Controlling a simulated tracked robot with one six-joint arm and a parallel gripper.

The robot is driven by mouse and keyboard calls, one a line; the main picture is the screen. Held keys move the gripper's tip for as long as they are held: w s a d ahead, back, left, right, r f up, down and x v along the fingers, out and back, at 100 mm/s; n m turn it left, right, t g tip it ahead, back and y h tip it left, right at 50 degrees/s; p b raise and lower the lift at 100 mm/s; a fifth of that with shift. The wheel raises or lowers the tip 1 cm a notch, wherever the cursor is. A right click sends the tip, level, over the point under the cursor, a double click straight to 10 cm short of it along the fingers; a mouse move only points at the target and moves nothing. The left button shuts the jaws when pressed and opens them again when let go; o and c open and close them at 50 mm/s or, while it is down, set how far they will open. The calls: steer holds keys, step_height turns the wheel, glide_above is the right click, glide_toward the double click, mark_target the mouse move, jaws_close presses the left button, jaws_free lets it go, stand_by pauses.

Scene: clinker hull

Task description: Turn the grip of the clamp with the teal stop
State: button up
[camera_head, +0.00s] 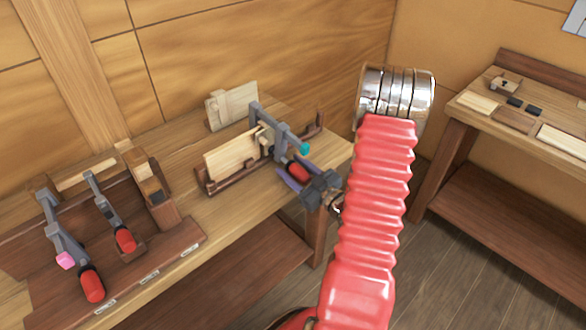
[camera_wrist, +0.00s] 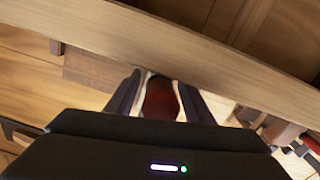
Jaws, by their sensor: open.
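The clamp (camera_head: 278,130) with the teal stop (camera_head: 305,149) is grey and sits across an upright pale board (camera_head: 232,154) on the bench. Its red grip (camera_head: 297,172) points toward my gripper (camera_head: 289,177), whose body partly hides it. In the wrist view the dark red grip (camera_wrist: 160,100) lies between the two dark fingers of my gripper (camera_wrist: 158,92). The fingers are open on either side of the grip, with light gaps showing beside it. Whether either finger touches it I cannot tell.
A dark wooden rack (camera_head: 180,248) at the left holds a clamp with a pink stop (camera_head: 65,260) and another red-gripped clamp (camera_head: 106,210). A wooden block (camera_head: 152,183) stands beside them. A second bench (camera_head: 480,125) with small parts stands at the right, across open floor (camera_head: 480,240).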

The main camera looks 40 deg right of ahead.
steer(key=shift+c, duration=0.2)
steer(key=c, duration=1)
steer(key=shift+m, duration=0.4)
steer(key=shift+m+y, duration=0.6)
steer(key=shift+m, duration=1.6)
steer(key=o, duration=1)
steer(key=shift+o, duration=0.2)
